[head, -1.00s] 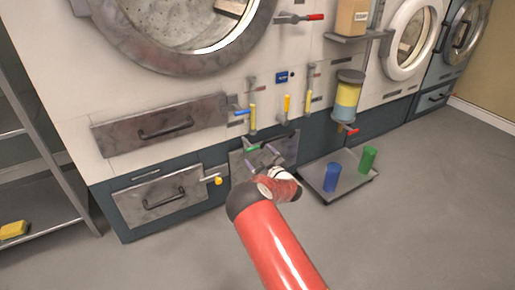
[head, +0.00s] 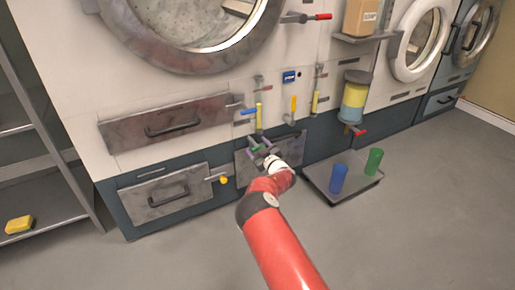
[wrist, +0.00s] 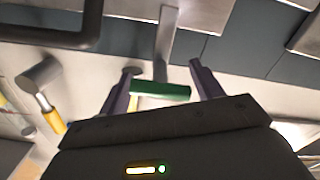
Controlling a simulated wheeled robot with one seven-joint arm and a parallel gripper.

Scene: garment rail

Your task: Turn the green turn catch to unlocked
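The green turn catch (wrist: 160,90) shows in the wrist view as a short green bar lying nearly crosswise between my fingers, beside a grey metal strip. In the head view the green catch (head: 256,147) is small, at the top of the lower middle panel, partly hidden by my gripper. My gripper (wrist: 157,80) is open, with one finger on each side of the green bar and gaps visible. I cannot tell whether either finger touches it. My gripper (head: 262,146) also shows in the head view, right at the catch.
A yellow-tipped catch (head: 223,180) sits left beside the lower drawer (head: 160,195). Blue (head: 249,111) and yellow (head: 293,105) handles are above. A tray (head: 335,198) with a blue cup (head: 338,178) and green cup (head: 374,161) stands right. The floor in front is clear.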

